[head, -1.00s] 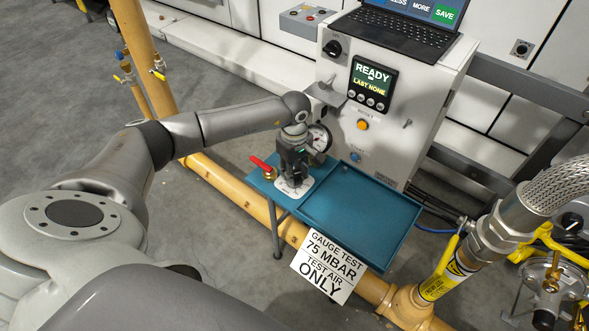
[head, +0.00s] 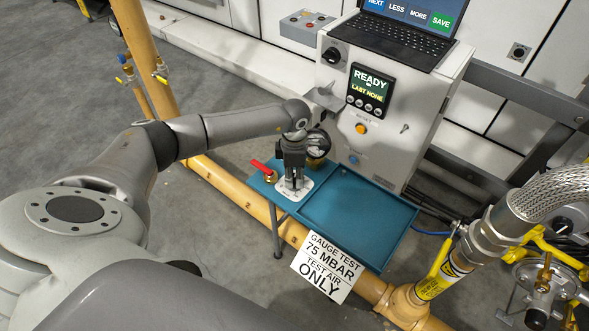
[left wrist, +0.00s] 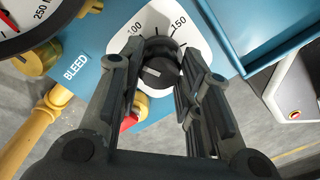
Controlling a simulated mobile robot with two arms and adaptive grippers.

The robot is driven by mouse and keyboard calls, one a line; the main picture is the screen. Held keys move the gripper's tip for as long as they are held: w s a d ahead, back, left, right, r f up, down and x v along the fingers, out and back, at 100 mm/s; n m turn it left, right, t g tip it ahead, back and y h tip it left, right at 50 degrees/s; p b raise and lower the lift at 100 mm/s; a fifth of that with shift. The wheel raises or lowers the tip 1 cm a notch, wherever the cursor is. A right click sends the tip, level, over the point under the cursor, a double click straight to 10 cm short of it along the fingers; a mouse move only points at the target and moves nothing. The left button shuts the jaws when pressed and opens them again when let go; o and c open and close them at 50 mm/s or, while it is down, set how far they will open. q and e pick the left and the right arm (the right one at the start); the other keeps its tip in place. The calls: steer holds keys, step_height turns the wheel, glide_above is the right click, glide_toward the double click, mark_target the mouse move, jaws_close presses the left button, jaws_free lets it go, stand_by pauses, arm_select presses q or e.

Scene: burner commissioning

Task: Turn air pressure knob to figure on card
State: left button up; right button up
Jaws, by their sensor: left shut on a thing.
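The card (head: 327,267) hangs at the front of the teal bench and reads "GAUGE TEST 75 MBAR TEST AIR ONLY". My left gripper (head: 292,181) points down at the bench's left part. In the left wrist view, its fingers are shut on the dark round air pressure knob (left wrist: 158,73), one on each side. A white scale plate (left wrist: 128,40) around the knob shows 100 and 150; the rest of its figures are hidden by the fingers. The round gauge (head: 318,143) stands just behind the gripper; its edge (left wrist: 22,16) shows "250", but its needle cannot be read. My right gripper is not in view.
A red-handled valve (head: 263,169) sits left of the gripper, and a brass bleed fitting (left wrist: 40,60) is beside the gauge. The teal tray (head: 360,222) is empty. A white control cabinet (head: 392,130) with a READY display and a laptop (head: 405,35) stands behind.

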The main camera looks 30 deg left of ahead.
mark_target(294, 177)
arm_select(q)
steer(key=shift+n+p, duration=0.3)
steer(key=shift+n, duration=0.8)
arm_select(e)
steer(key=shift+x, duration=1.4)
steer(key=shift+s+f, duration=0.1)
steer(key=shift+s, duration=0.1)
arm_select(q)
steer(key=o, duration=1)
step_height(294, 177, up, 12)
